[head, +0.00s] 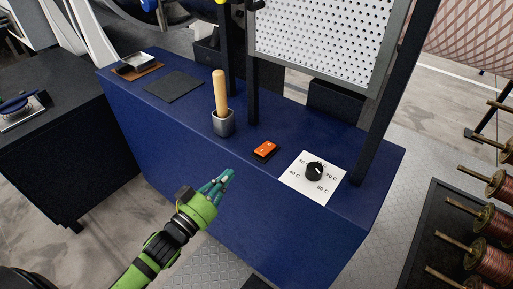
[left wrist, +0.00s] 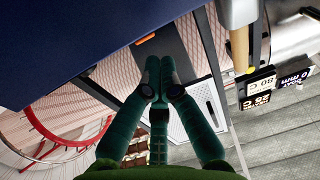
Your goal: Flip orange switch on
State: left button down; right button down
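The orange switch (head: 265,149) sits on a small black base on the blue bench top (head: 190,113), near its front edge and left of a white dial plate. My left gripper (head: 230,174) is in front of the bench, lower left of the switch in the head view and apart from it. Its teal fingers look closed together with nothing between them; the left wrist view also shows the fingertips (left wrist: 160,63) side by side. A small orange patch beyond the fingertips there may be the switch. My right gripper is not in view.
A black knob (head: 314,170) stands on the white temperature plate (head: 297,185). A wooden handle (head: 219,92) stands upright in a grey holder (head: 223,125) left of the switch. A perforated panel (head: 320,40) on dark posts rises behind. Copper spools (head: 493,222) are at right.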

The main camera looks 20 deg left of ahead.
pick_arm(q)
jog(key=shift+m+t+h, duration=0.4)
jog(key=shift+h, duration=0.3)
jog(key=r, duration=0.1)
jog(key=d+r, duration=0.1)
jog(key=r, duration=0.3)
jog(key=shift+s+d+r, duration=0.15)
jog(key=shift+s+d, duration=0.1)
jog(key=shift+s, duration=0.05)
notch_tip(320, 180, up, 2)
jog(key=p, duration=0.2)
send_over(253, 160)
jog(key=shift+s, duration=0.1)
jog(key=shift+w+d+f, duration=0.1)
jog(key=shift+w+f, duration=0.05)
jog(key=shift+f, duration=0.45)
jog(key=shift+w+d+f, duration=0.1)
jog(key=shift+w+f, duration=0.05)
jog(key=shift+f, duration=0.4)
jog(key=shift+s+a+f, duration=0.15)
jog(key=shift+s+f, duration=0.05)
jog(key=shift+f, duration=0.7)
